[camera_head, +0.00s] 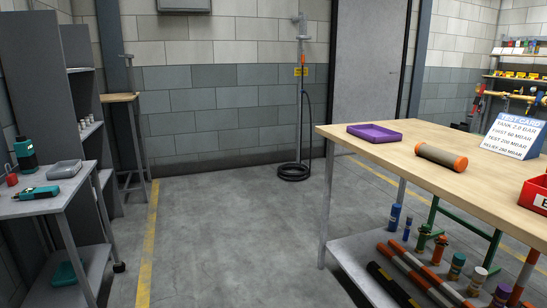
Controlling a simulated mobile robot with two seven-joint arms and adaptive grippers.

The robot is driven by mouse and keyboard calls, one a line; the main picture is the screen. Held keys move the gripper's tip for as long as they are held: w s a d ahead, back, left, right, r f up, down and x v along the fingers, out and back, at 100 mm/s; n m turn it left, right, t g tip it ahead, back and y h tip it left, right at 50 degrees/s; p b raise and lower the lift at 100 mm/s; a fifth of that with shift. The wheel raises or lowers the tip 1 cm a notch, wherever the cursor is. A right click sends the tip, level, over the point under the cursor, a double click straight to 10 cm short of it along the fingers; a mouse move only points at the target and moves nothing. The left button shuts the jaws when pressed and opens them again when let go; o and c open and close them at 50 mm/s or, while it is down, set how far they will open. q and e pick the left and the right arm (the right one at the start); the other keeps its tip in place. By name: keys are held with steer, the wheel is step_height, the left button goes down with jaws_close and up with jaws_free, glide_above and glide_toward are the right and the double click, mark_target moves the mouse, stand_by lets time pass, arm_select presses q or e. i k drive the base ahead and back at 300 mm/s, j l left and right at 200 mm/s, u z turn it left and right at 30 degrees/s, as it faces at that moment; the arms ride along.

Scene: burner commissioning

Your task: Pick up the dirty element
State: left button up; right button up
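A cylinder with a grey-brown middle and orange end caps (440,157) lies on its side on the wooden table at the right. It may be the dirty element, but I cannot tell for certain. Neither of my grippers is in view.
A purple tray (374,135), apparently empty, lies on the wooden table (381,156). A test card (513,136) and a red bin (536,194) stand farther right. The lower shelf (350,257) holds tubes and bottles. A tool bench (40,205) stands left. The middle floor is clear.

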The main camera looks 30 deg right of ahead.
mark_target(440, 156)
steer(key=i, duration=1.75)
steer(key=i+z, duration=0.1)
steer(key=z, duration=0.3)
steer(key=i+z, duration=0.15)
steer(key=z, duration=0.2)
steer(key=i+j+z, duration=0.1)
steer(key=z, duration=0.3)
steer(key=j+z, duration=0.1)
steer(key=z, duration=0.25)
steer(key=i+j, duration=0.05)
